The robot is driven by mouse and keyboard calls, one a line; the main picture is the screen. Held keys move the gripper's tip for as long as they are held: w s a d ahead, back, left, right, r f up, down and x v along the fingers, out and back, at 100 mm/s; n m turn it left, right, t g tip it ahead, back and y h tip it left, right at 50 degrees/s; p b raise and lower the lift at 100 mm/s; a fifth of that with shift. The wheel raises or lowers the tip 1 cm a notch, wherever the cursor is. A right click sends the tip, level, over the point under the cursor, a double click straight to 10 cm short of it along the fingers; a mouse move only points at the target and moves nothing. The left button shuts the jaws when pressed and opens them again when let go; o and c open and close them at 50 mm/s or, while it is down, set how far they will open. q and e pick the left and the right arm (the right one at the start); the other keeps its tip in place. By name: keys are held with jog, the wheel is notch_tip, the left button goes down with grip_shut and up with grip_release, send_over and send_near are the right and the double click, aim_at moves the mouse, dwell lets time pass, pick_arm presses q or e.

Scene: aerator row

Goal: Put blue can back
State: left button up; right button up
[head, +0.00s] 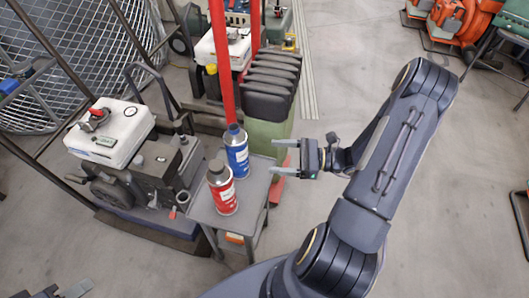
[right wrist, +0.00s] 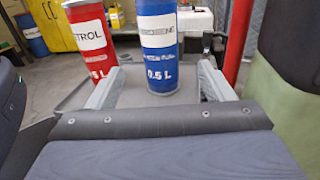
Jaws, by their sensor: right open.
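The blue can (head: 236,155) stands upright on a small grey shelf (head: 252,198), behind the red can (head: 222,190). My right gripper (head: 277,158) is open and empty, just right of the blue can, with its fingers pointing at it and a small gap between. In the right wrist view the blue can (right wrist: 158,45) appears between the two open fingers, and the red can (right wrist: 92,40) is to its left. A grey part at the bottom left edge of the head view looks like my left gripper (head: 70,290); it is mostly cut off.
A dark grey machine with a white box (head: 110,132) stands left of the shelf. A red post (head: 222,60) and a green thing with dark stacked pads (head: 270,90) stand close behind the cans. Bare floor (head: 425,200) lies to the right.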

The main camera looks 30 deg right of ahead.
jog(key=s+a+r+n+g+h, duration=0.2)
jog(key=s+a+r+n+h, duration=0.3)
jog(key=n, duration=0.7)
jog(key=s+a+r+n+g+h, duration=0.3)
jog(key=s+a+r+n+h, duration=0.2)
jog(key=s+r+n, duration=0.3)
jog(key=r+n, duration=0.1)
jog(key=n, duration=0.2)
jog(key=shift+s+r+n+h, duration=0.25)
jog(key=shift+s+n+h, duration=0.05)
jog(key=shift+n, duration=0.1)
jog(key=shift+a+r, duration=0.1)
notch_tip(320, 180, up, 28)
jog(key=p, duration=2.7)
jog(key=shift+f+p, duration=0.25)
jog(key=shift+p, duration=0.05)
